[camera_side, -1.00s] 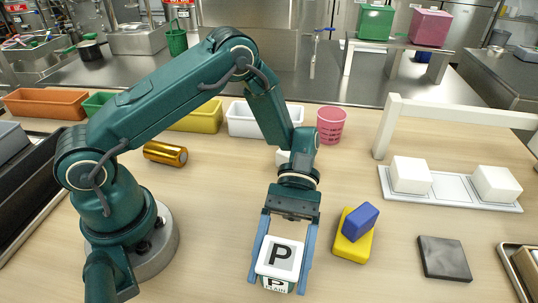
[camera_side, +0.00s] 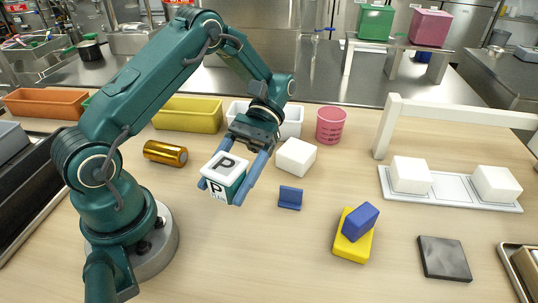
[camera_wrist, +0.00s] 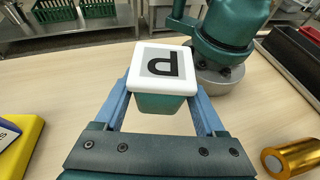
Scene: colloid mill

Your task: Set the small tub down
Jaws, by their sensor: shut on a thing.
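The small tub (camera_side: 224,178) is green with a white lid marked with a black P on a grey patch. My gripper (camera_side: 236,184) is shut on it, with one blue finger on each side. In the side view the tub is tilted and looks held above the table, left of a blue bracket-like piece. In the wrist view the tub (camera_wrist: 162,80) sits between the blue fingertips of my gripper (camera_wrist: 163,95), its lid and green side showing. Its underside is hidden.
A blue block (camera_side: 360,221) rests on a yellow one (camera_side: 353,246). A dark square plate (camera_side: 444,258) lies right. The front middle table is clear.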

